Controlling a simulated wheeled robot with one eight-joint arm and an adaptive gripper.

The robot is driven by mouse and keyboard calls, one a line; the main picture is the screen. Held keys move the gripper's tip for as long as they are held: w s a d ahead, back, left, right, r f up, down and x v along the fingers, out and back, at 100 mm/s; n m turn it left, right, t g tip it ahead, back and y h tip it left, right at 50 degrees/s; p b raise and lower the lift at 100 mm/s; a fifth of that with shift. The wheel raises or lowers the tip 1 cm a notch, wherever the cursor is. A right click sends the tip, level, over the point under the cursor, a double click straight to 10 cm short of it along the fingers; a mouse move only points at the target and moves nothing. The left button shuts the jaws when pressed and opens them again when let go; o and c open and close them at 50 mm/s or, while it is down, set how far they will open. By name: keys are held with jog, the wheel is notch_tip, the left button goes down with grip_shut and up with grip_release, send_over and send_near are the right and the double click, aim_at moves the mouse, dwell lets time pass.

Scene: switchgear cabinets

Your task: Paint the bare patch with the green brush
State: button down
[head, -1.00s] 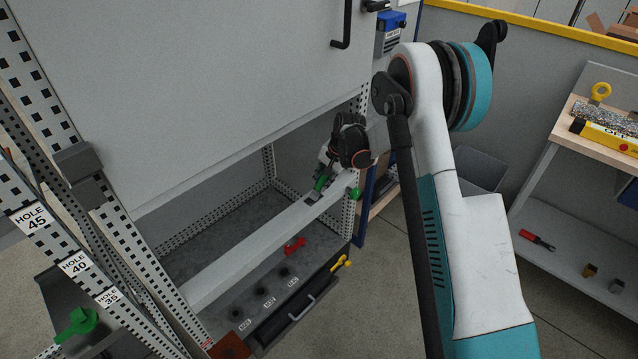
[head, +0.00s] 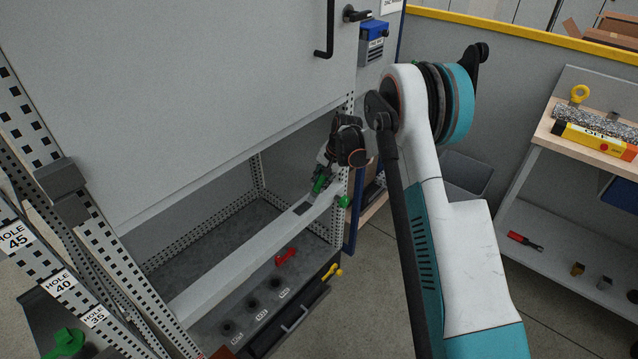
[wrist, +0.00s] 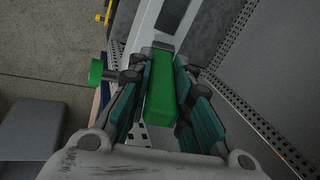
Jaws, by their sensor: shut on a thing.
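The green brush (head: 320,184) is in my gripper (head: 325,176), over the right end of a pale horizontal beam. In the wrist view the brush's green handle (wrist: 160,90) lies between my shut fingers, with its grey end pointing forward. A dark grey rectangle, the bare patch (head: 301,208), shows on the beam's top face just left of the brush. It also shows ahead of the brush in the wrist view (wrist: 172,15). I cannot tell whether the brush's end touches the beam; its bristles are not clear.
A green knob (head: 343,201) sticks out at the beam's right end, close to my gripper. A large grey cabinet door (head: 220,90) stands above, and a perforated post (head: 350,150) rises behind the gripper. A red handle (head: 285,257) lies below the beam.

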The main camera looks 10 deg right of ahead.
jog(key=shift+s+a, duration=1.2)
jog(key=shift+a, duration=0.45)
jog(key=shift+s+a, duration=1.2)
jog(key=shift+a, duration=0.4)
jog(key=shift+s+a, duration=1.2)
jog(key=shift+a, duration=0.45)
jog(key=w+d, duration=0.9)
jog(key=d, duration=0.3)
jog(key=shift+d, duration=0.1)
notch_tip(320, 180, up, 6)
jog(key=p, duration=0.2)
jog(key=shift+p, duration=0.4)
jog(key=shift+r+p, duration=0.7)
jog(key=shift+r, duration=0.8)
